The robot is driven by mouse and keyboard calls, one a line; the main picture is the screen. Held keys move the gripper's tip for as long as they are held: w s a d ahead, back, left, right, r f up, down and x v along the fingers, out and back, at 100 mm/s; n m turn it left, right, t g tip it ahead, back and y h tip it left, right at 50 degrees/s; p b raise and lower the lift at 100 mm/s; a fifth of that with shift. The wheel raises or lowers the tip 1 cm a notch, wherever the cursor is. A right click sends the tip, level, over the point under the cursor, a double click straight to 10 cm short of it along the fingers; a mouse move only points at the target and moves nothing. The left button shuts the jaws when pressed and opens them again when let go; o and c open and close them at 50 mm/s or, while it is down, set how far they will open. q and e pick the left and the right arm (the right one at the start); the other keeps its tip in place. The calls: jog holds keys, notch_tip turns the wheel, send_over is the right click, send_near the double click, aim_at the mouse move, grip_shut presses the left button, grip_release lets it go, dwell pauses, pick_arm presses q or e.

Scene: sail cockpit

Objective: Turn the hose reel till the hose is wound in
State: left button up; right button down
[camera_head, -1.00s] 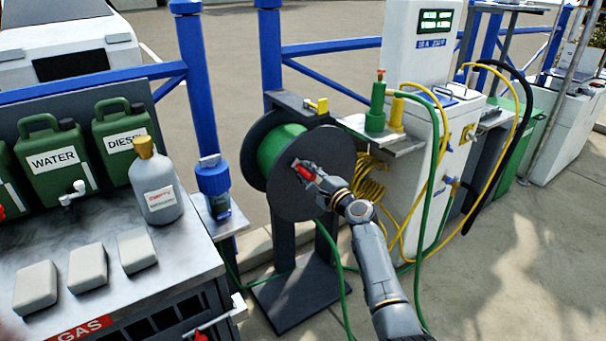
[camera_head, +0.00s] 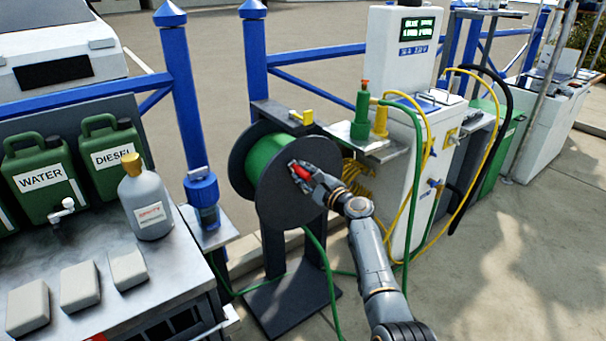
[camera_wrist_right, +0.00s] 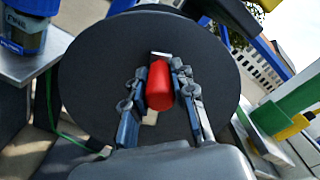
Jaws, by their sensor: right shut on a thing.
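The hose reel (camera_head: 283,203) stands on a dark post and base plate, with dark discs and green hose (camera_head: 262,152) wound between them. Its disc also fills the right wrist view (camera_wrist_right: 95,80). My right gripper (camera_head: 299,172) is shut on the red crank handle (camera_head: 301,170) on the disc's near face. In the right wrist view the red handle (camera_wrist_right: 160,85) sits between the two fingers (camera_wrist_right: 160,98). Loose green hose (camera_head: 329,270) hangs from the reel and runs along the ground. My left gripper is not in view.
A yellow lever (camera_head: 302,117) sits on top of the reel frame. A white pedestal (camera_head: 405,70) with yellow and green hoses stands to the right. A metal bench (camera_head: 110,310) with green cans and a grey bottle (camera_head: 148,200) is at left. Paving at lower right is free.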

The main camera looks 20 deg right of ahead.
jog(key=c, duration=1.1)
grip_release()
jog(key=shift+s, duration=0.1)
jog(key=v, duration=1.2)
jog(key=shift+d, duration=0.1)
